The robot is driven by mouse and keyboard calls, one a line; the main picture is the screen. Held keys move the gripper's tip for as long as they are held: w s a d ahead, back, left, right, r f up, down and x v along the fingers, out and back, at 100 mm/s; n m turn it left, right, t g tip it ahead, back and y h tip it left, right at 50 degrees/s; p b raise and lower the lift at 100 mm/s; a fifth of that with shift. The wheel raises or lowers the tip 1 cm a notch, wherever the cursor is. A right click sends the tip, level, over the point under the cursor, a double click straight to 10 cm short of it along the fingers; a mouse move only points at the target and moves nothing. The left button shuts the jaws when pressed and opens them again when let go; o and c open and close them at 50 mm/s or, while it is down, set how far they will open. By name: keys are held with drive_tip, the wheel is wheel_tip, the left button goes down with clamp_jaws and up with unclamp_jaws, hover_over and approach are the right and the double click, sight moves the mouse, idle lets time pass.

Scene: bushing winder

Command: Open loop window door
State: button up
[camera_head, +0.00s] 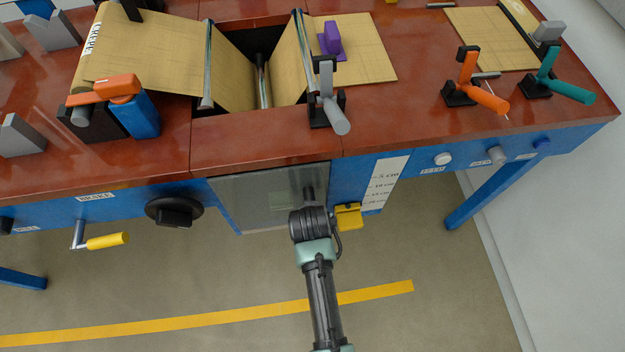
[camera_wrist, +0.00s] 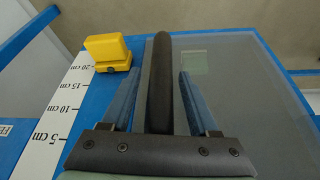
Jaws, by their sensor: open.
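The loop window door is a grey see-through panel (camera_head: 255,200) in the blue front of the bench; it looks shut. In the wrist view the panel (camera_wrist: 235,85) fills the right side. A dark, rounded bar handle (camera_wrist: 160,60) stands at the panel's left edge there; its top also shows in the head view (camera_head: 308,193). My gripper (camera_wrist: 159,75) is open, with one blue finger on each side of the handle and a visible gap on both sides. In the head view my gripper (camera_head: 309,207) is in front of the panel's right part, its fingers mostly hidden.
A black knob (camera_head: 174,211) and a yellow-handled crank (camera_head: 107,240) stick out further left. The floor in front of the bench is clear.

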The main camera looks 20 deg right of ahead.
drive_tip(key=shift+f, duration=0.25)
clamp_jaws()
idle(1.4)
